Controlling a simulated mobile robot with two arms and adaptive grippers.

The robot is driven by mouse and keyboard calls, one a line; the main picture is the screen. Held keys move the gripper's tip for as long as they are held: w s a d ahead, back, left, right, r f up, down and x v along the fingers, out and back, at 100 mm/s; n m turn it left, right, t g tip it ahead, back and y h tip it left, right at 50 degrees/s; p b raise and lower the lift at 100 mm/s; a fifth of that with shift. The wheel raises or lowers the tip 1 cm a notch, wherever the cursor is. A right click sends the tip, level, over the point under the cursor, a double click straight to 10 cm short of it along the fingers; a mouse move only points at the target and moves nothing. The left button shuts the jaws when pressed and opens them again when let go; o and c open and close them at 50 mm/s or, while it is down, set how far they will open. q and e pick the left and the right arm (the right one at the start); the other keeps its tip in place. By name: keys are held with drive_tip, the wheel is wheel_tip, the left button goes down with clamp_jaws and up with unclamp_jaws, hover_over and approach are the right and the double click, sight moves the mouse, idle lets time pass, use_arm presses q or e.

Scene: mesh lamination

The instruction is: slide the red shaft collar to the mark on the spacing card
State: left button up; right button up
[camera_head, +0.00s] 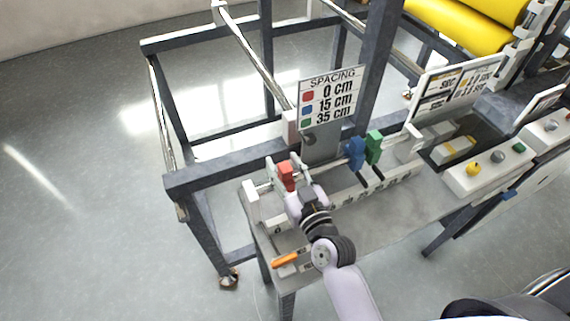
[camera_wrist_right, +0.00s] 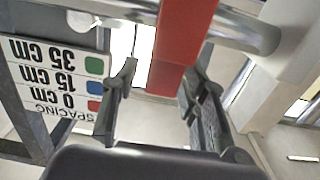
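The red shaft collar (camera_head: 287,176) is a block near the left end of the metal shaft (camera_head: 333,175), close to the white end support (camera_head: 251,203). It also shows in the right wrist view (camera_wrist_right: 183,35). My right gripper (camera_head: 284,167) is at this collar, its fingers on either side. In the wrist view the fingers (camera_wrist_right: 160,82) are open, with a visible gap left of the collar; contact on the right side is unclear. The spacing card (camera_head: 329,98) lists red 0 cm, blue 15 cm and green 35 cm. My left gripper is out of view.
Blue (camera_head: 355,153) and green (camera_head: 374,147) collars sit close together farther right along the shaft. An orange-handled tool (camera_head: 286,259) lies at the bench's front left. A control box (camera_head: 490,172) stands to the right. A dark frame rises behind the bench.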

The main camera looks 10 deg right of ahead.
clamp_jaws()
idle(0.5)
idle(0.3)
